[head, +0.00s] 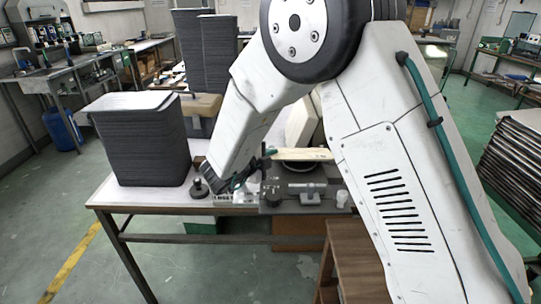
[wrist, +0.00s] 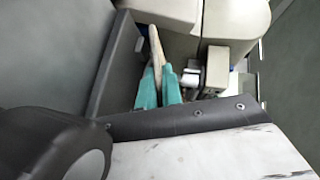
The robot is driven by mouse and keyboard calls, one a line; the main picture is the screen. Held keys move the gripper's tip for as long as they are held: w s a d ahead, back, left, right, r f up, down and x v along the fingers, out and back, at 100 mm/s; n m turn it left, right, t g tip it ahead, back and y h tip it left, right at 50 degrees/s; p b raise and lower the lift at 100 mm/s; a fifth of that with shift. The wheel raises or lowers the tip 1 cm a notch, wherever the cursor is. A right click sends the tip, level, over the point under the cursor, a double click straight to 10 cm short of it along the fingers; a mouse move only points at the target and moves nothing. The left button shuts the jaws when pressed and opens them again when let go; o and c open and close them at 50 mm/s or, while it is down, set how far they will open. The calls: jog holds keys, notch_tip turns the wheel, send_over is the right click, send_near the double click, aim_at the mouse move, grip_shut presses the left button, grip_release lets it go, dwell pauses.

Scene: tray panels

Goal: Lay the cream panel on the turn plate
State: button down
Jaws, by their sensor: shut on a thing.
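The cream panel (head: 302,154) shows in the head view as a thin, pale, nearly level strip above the grey fixture on the table. In the wrist view the cream panel (wrist: 157,46) is seen edge-on between the teal fingertips of my gripper (wrist: 159,90). My gripper is shut on it. In the head view my arm hides most of my gripper, and a teal fingertip shows at the panel's left end. A dark, flat, round piece on the fixture, probably the turn plate (head: 298,167), lies just below the panel. I cannot tell whether the panel touches it.
A tall stack of dark trays (head: 140,145) stands on the left of the white table (head: 128,196). A small dark knob-like piece (head: 199,187) stands near the front edge. A brown wooden stand (head: 352,255) is in front.

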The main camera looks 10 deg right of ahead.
jog(key=c, duration=1.5)
grip_release()
jog(key=v, duration=0.7)
jog(key=shift+s+a+r, duration=0.1)
jog(key=shift+s+a, duration=0.15)
jog(key=shift+a, duration=0.1)
